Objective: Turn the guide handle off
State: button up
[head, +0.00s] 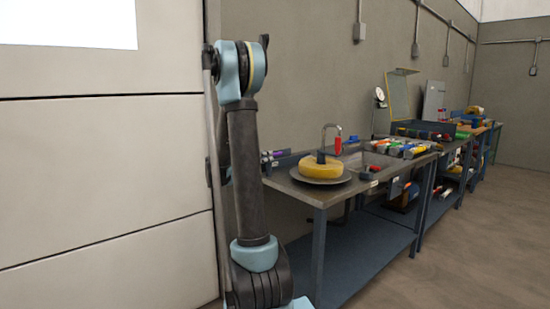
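No part is clearly recognisable as the guide handle. My gripper is outside the view.
More cluttered benches (450,146) run back along the grey wall. A pale panelled wall (105,150) is close at left. Open floor (450,260) lies at right.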

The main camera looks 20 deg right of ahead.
aim_at(276, 154)
jog(key=x, duration=0.7)
jog(key=shift+d, duration=0.1)
grip_shut()
